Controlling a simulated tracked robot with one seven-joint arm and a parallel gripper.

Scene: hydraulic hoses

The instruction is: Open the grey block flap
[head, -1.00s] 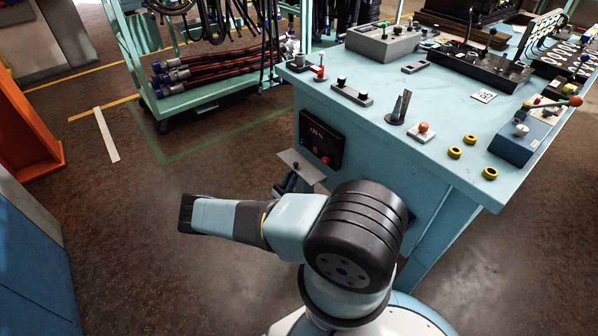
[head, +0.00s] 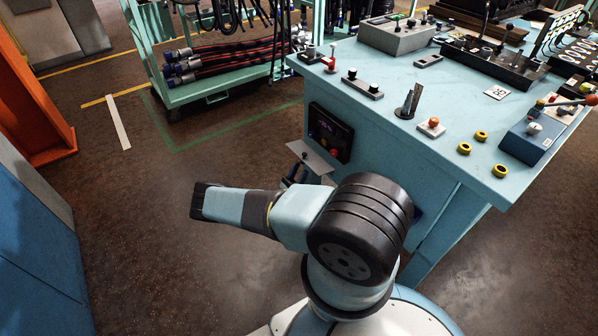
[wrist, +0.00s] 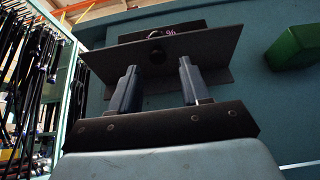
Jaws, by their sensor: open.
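A thin grey plate (head: 318,160) with a dark knob sticks out from the bench's side below a dark display panel (head: 330,133). It is the likeliest grey flap here. In the wrist view the grey plate (wrist: 205,58) lies ahead of my gripper (wrist: 157,68), with its dark knob (wrist: 156,57) between the fingertips in the picture. The fingers are apart with nothing held. I cannot tell whether they touch the plate. In the head view my gripper (head: 290,178) is just below and left of the plate, partly hidden by my arm.
The light-blue bench (head: 420,100) carries switches, a grey control box (head: 397,37) and yellow rings. A hose cart (head: 215,85) stands behind left. A green block (wrist: 298,45) is right of the plate in the wrist view. The floor left of my arm is clear.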

